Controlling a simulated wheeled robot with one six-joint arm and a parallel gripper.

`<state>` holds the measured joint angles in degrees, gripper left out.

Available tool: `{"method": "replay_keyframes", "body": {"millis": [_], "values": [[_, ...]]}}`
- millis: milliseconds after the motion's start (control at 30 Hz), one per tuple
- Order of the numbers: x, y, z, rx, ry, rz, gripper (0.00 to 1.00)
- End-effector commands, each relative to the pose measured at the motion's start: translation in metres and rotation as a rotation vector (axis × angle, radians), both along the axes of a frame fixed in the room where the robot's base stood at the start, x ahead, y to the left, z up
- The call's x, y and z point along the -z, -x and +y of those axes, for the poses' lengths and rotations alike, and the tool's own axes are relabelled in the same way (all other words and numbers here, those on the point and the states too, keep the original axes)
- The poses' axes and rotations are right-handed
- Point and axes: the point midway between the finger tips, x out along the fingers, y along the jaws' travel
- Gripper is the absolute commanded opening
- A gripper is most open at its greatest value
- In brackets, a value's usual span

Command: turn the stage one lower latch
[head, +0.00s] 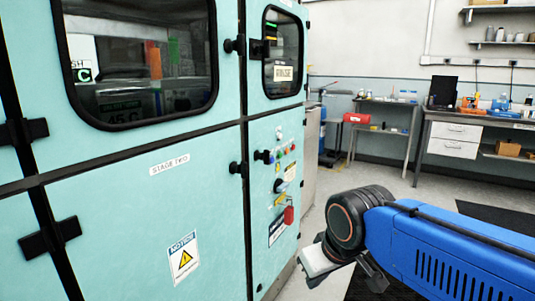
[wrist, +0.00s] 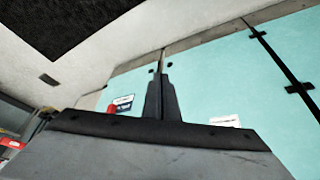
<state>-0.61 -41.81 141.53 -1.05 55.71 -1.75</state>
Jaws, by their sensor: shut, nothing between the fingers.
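No panel labelled stage one shows, so I cannot pick out its lower latch. The teal cabinet (head: 115,210) has a lower door with a "STAGE TWO" label (head: 169,164). A black latch (head: 237,167) sits at that door's right edge, with another black fitting (head: 264,156) beside it on the narrower panel. My gripper (wrist: 162,62) is shut and empty in the wrist view, pointing towards the cabinet's lower panels, apart from them. In the head view my arm is at lower right, clear of the cabinet, and the fingers cannot be made out clearly.
Black fittings (head: 50,236) sit along the cabinet's left seam. Workbenches (head: 465,130) stand at the back right. Open floor (head: 400,185) lies between cabinet and benches, with a dark mat (head: 495,218).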

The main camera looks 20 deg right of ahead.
Motion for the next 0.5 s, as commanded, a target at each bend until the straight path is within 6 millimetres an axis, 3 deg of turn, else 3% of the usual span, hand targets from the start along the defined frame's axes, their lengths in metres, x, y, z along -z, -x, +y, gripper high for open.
{"method": "replay_keyframes", "body": {"millis": [200,500], "values": [[-0.078,-0.076,-0.003,-0.107,0.087,-0.040,0.00],[-0.175,-0.187,-0.001,-0.252,0.220,-0.097,0.00]]}}
